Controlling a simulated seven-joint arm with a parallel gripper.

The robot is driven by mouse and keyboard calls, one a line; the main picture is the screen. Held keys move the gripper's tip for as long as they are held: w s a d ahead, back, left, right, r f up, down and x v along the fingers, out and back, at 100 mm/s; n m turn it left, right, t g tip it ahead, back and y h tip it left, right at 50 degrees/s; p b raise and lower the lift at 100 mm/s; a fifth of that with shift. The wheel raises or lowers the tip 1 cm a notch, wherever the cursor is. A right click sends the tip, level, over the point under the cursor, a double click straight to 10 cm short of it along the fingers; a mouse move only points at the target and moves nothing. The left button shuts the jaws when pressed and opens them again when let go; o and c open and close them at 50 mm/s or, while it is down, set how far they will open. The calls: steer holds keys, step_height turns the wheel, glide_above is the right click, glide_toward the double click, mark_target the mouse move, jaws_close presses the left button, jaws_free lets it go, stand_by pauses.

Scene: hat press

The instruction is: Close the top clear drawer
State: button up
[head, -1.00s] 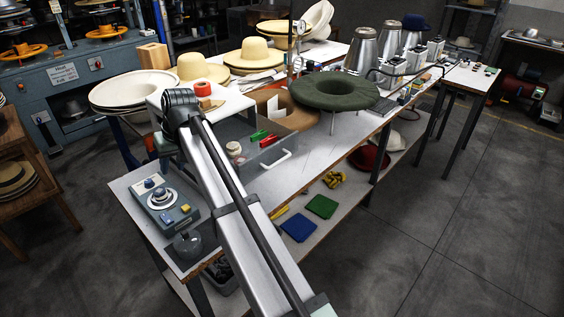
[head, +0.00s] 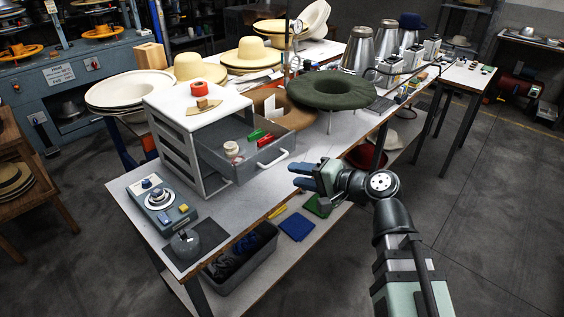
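The small white drawer unit (head: 172,141) stands on the workbench at left centre. Its top clear drawer (head: 225,160) is pulled well out toward the lower right, with a white handle (head: 273,158) on its front. A white jar, a green item and a red item lie in the drawer. My gripper (head: 292,176) is to the right of the drawer front, apart from the handle, with its bluish fingers pointing left. The fingers look slightly spread with nothing visible between them.
A control box (head: 159,197) with knobs sits at the bench's near left corner. A green hat brim (head: 333,90) stands behind the drawer. Floor on the right is clear.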

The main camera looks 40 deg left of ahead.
mark_target(279, 161)
steer(key=w+d+m+t+y, duration=0.1)
steer(key=w+d+m+t, duration=0.1)
steer(key=w+d+m, duration=0.15)
steer(key=shift+n, duration=0.45)
steer(key=x, duration=1.3)
steer(key=shift+s+a+f, duration=0.15)
steer(key=shift+a+f, duration=0.05)
steer(key=shift+c, duration=0.3)
jaws_close()
stand_by(0.3)
